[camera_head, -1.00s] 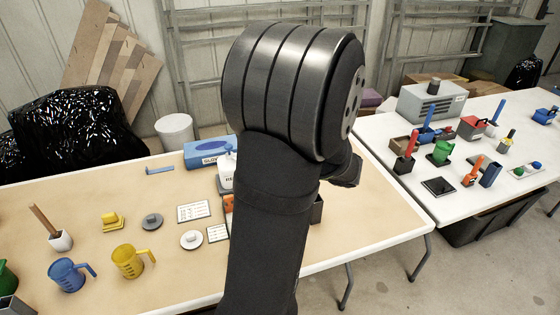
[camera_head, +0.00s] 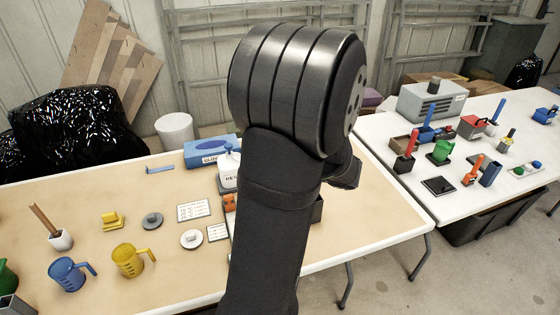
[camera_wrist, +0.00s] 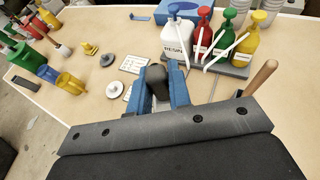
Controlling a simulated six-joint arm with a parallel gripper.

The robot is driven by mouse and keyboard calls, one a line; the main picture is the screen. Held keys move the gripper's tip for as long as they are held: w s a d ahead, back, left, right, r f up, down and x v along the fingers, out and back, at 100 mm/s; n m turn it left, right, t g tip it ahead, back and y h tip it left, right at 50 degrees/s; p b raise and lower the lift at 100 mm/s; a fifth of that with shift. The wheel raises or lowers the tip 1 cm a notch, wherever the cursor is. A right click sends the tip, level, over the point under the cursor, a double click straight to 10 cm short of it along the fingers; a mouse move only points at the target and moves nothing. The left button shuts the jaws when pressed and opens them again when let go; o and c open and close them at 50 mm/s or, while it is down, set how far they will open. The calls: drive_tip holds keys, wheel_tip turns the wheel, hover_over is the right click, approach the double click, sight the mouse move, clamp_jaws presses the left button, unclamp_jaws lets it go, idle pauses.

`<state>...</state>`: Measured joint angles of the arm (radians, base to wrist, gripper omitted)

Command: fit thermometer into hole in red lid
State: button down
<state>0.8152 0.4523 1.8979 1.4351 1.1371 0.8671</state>
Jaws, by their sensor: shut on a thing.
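My gripper (camera_wrist: 158,82) shows in the wrist view with its two blue fingers shut on a dark, rounded object (camera_wrist: 157,92). Only the blunt top of this object shows, so I cannot tell whether it is the thermometer. In the head view my arm hides the gripper and what it holds. I cannot make out a red lid with a hole for certain in either view. The gripper is over the tan table (camera_wrist: 95,140), in front of a white resin bottle (camera_wrist: 175,42).
Red (camera_wrist: 200,42), green and yellow pump bottles stand beside the resin bottle on a grey tray (camera_wrist: 236,71). Blue (camera_head: 67,274) and yellow (camera_head: 128,261) jugs stand at the left. A white table (camera_head: 400,203) with several tools is at the right.

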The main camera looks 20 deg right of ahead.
drive_tip(key=shift+f, duration=5.35)
drive_tip(key=c, duration=1.3)
unclamp_jaws()
drive_tip(key=shift+o, duration=0.2)
drive_tip(key=shift+s, duration=0.1)
drive_tip(key=v, duration=1.7)
drive_tip(key=shift+r, duration=0.2)
drive_tip(key=x, duration=1.7)
drive_tip(key=shift+f, duration=0.2)
drive_tip(key=shift+r, duration=0.1)
